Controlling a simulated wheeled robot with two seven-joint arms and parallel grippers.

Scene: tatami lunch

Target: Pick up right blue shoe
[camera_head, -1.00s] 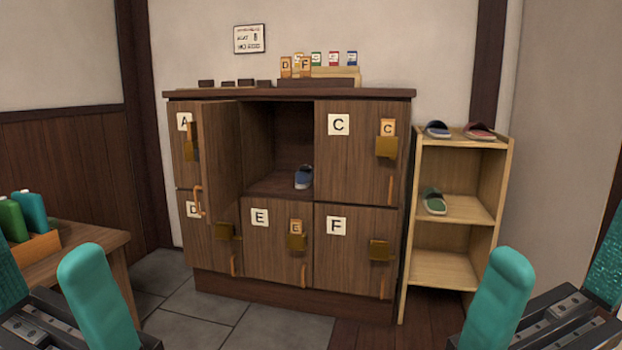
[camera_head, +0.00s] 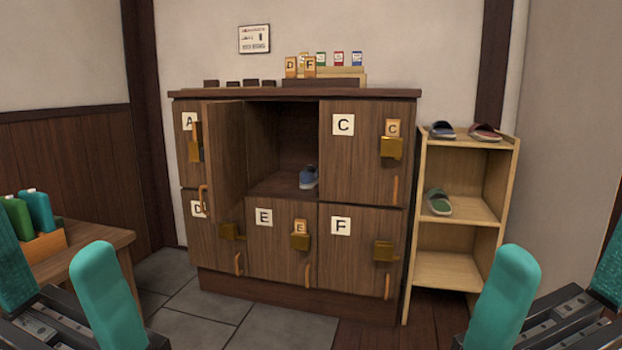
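One blue shoe (camera_head: 309,178) lies inside the open upper-middle compartment of the wooden locker (camera_head: 283,240), near its front edge. Another dark blue shoe (camera_head: 441,130) lies on top of the light wooden shelf (camera_head: 455,270), to the right of the locker. My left gripper (camera_head: 52,270) is at the lower left, with its teal fingers apart and nothing between them. My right gripper (camera_head: 556,270) is at the lower right, also open and empty. Both grippers are well in front of the locker and shelf and touch neither shoe.
The open locker door (camera_head: 224,158) swings out left of the compartment. A red shoe (camera_head: 485,132) is beside the blue one on the shelf; a green shoe (camera_head: 438,201) is below. A side table (camera_head: 100,245) with green bottles stands at left. The middle floor is clear.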

